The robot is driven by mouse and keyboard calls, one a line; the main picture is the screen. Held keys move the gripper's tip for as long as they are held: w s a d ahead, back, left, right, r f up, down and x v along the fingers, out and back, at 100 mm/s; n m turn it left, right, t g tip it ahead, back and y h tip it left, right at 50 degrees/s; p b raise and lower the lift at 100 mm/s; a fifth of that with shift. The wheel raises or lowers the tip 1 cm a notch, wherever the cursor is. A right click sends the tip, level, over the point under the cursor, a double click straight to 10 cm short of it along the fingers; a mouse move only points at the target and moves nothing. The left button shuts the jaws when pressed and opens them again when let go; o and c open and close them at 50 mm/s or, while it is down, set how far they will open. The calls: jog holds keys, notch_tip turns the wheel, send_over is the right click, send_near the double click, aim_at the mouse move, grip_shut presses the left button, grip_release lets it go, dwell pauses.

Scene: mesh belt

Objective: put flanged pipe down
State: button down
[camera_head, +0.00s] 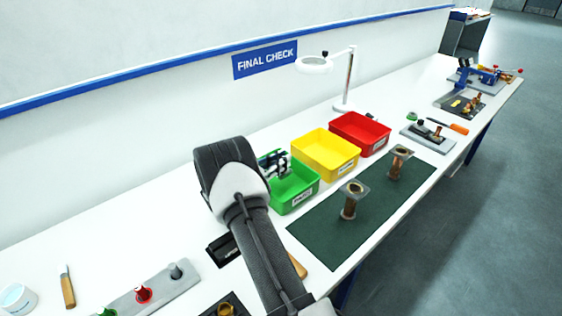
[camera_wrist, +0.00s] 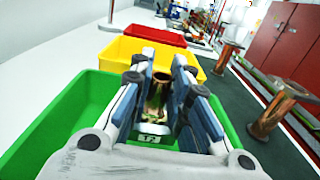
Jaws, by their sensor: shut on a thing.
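My gripper (camera_wrist: 162,80) is shut on a flanged pipe (camera_wrist: 158,97), a copper-brown tube showing between the fingers in the wrist view. In the head view my gripper (camera_head: 275,164) is over the green bin (camera_head: 301,197), whose walls surround the fingers in the wrist view (camera_wrist: 62,122). The held pipe's lower end is hidden, so I cannot tell whether it touches the bin floor. Two other flanged pipes stand upright on the dark green mat (camera_head: 330,235): a nearer one (camera_head: 351,199) and a farther one (camera_head: 398,163).
A yellow bin (camera_head: 335,165) and a red bin (camera_head: 368,143) stand in a row beyond the green one. A lamp (camera_head: 349,80) rises behind them. Fixtures and an orange-handled tool (camera_head: 459,128) lie farther along the white bench. A sorting block (camera_head: 152,291) is at near left.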

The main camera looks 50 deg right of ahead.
jog(key=shift+f+b, duration=0.5)
jog(key=shift+f, duration=0.1)
jog(key=c, duration=1.5)
grip_release()
